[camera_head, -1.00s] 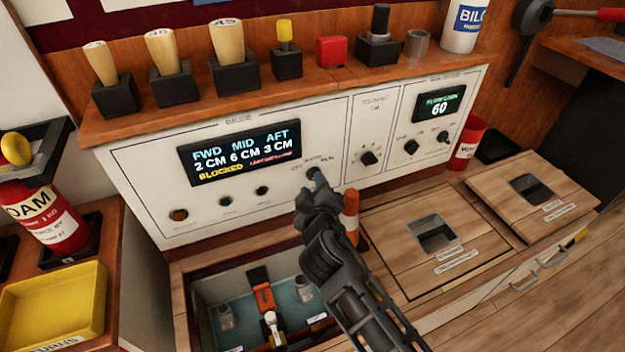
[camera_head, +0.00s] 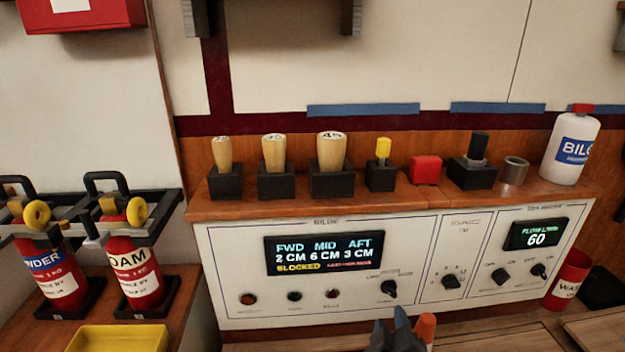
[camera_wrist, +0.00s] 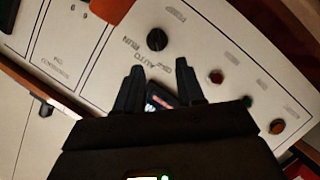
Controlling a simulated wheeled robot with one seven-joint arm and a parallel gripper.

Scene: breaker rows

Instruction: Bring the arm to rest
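My gripper (camera_head: 391,322) shows at the bottom edge of the head view, below the bilge panel (camera_head: 222,265) and apart from its rotary knob (camera_head: 390,289). In the wrist view my gripper (camera_wrist: 160,75) has its two dark fingers apart with nothing held between them. The knob (camera_wrist: 157,39) stands clear beyond the fingertips. Part of the panel's dark display (camera_wrist: 160,102) shows through the gap. The display (camera_head: 324,253) reads FWD 2 CM, MID 6 CM, AFT 3 CM and BLOCKED. Most of my arm is out of view.
An orange piece (camera_head: 425,327) stands close beside my gripper. Wooden-handled plugs (camera_head: 274,155), a red block (camera_head: 425,170) and a white bottle (camera_head: 571,148) stand on the shelf above. Extinguishers (camera_head: 134,272) are at left, a red cup (camera_head: 567,280) at right.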

